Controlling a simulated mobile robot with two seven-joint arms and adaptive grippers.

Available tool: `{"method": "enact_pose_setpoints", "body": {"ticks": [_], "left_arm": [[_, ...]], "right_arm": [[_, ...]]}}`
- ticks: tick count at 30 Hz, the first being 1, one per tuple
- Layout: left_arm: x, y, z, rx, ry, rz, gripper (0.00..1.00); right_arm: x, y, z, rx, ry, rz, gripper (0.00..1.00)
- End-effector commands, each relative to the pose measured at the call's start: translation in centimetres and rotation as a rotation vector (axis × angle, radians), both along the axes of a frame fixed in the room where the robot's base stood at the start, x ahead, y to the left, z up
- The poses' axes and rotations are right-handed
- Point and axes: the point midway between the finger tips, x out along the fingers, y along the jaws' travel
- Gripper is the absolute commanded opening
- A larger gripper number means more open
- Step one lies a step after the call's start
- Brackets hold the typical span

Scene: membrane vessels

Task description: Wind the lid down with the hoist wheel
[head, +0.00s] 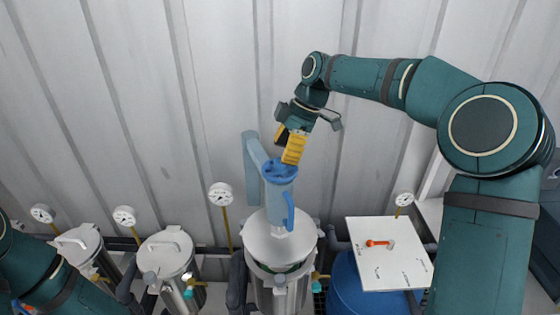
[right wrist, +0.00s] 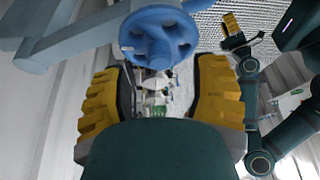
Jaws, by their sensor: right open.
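The blue hoist wheel (head: 281,171) sits on top of a blue post with a side handle above the middle vessel. The round grey lid (head: 262,243) is below it, over the steel vessel (head: 265,297); a thin dark green band shows under the lid, and I cannot tell how wide any gap is. My right gripper (head: 288,143) is just above the wheel, tilted down. In the right wrist view its yellow fingers (right wrist: 160,78) are apart and empty, with the wheel (right wrist: 160,38) beyond them. My left gripper (right wrist: 232,24) shows small there; its opening is unclear.
Two lidded steel vessels (head: 168,250) stand to the left, with round gauges (head: 221,194) on posts. At the right, a white panel (head: 375,270) with an orange lever (head: 379,243) lies over a blue drum (head: 350,290). A corrugated wall is close behind.

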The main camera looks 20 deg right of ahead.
Motion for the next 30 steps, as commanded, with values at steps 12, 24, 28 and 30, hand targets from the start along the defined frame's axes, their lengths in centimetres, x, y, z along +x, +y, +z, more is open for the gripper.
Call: {"method": "enact_pose_setpoints", "body": {"ticks": [12,24,28,30], "left_arm": [[0.0,0.0,0.2,0.000,0.000,-0.001,0.39],[0.0,0.0,0.1,0.000,0.000,0.000,0.39],[0.0,0.0,0.1,0.000,0.000,0.000,0.39],[0.0,0.0,0.1,0.000,0.000,0.000,0.39]], "right_arm": [[0.1,1.3,-3.2,-0.001,0.000,-0.001,0.60],[0.1,1.3,-3.2,0.000,0.000,-0.001,0.03],[0.1,1.3,-3.2,0.000,0.000,-0.001,0.00],[0.1,1.3,-3.2,0.000,0.000,-0.001,0.00]]}}
